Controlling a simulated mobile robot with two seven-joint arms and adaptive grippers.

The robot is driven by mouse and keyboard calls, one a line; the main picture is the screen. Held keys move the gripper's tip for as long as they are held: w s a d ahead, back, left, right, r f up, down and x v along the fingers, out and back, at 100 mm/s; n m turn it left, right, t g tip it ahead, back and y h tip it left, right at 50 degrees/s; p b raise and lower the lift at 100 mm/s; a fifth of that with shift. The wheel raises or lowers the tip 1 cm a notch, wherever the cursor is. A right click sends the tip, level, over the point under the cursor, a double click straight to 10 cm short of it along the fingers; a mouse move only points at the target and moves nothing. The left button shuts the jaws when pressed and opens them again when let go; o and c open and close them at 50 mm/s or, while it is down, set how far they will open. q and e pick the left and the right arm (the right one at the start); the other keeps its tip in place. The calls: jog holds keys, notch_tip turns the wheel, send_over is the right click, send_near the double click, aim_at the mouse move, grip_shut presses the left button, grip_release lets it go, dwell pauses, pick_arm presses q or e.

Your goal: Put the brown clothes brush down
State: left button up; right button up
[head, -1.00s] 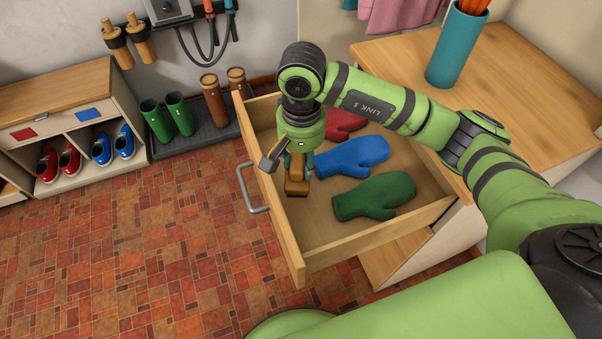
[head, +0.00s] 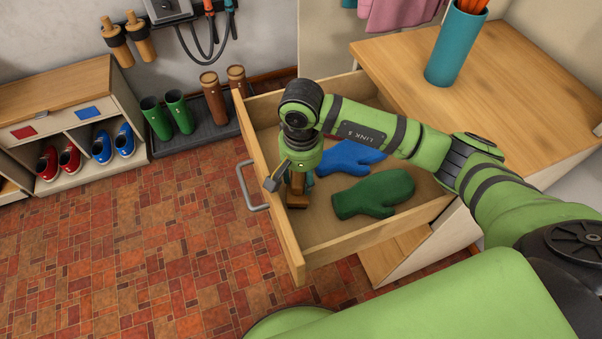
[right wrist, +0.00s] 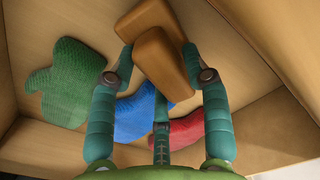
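The brown clothes brush (head: 298,202) is inside the open wooden drawer (head: 330,240), near its front panel, below my right gripper (head: 300,180). My left gripper is not in view.
Bare drawer floor lies near the brush. The drawer handle (head: 250,188) sticks out in front.

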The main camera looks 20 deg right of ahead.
aim_at(301, 174)
dwell(0.3)
jog(key=shift+r, duration=0.2)
notch_tip(301, 174, up, 12)
jog(key=b, duration=0.1)
jog(key=shift+r, duration=0.1)
dwell(0.5)
